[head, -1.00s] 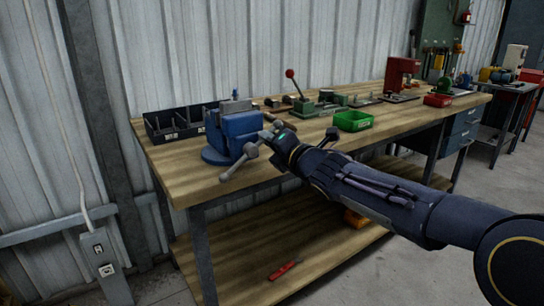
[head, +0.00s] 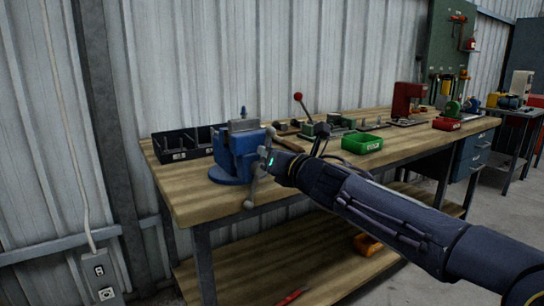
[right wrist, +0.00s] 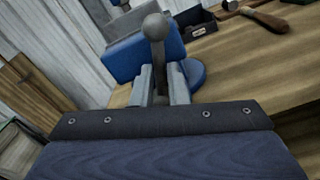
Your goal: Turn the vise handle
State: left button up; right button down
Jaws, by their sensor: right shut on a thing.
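The blue vise (head: 238,155) stands on the near left corner of the wooden workbench. Its grey bar handle (head: 251,192) hangs steeply at the vise's front, with a ball at its lower end. My right gripper (head: 268,160) comes in from the right and is shut on the handle. In the right wrist view the handle (right wrist: 156,45) stands between the two grey fingers, its ball end pointing up, with the blue vise (right wrist: 140,52) behind it. The gripper hides part of the handle in the head view. My left gripper is not in view.
On the workbench (head: 205,203), a black divided bin (head: 180,155) stands left of the vise. A green bin (head: 362,144), a red-knobbed lever tool (head: 303,108) and a red press (head: 407,101) stand to the right. A hammer (right wrist: 262,17) lies behind the vise.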

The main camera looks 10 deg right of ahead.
jog(key=shift+r, duration=0.1)
dwell(0.3)
jog(key=c, duration=1.4)
grip_release()
jog(key=shift+c, duration=0.2)
jog(key=v, duration=0.7)
jog(key=shift+s, duration=0.3)
jog(key=shift+d, duration=0.15)
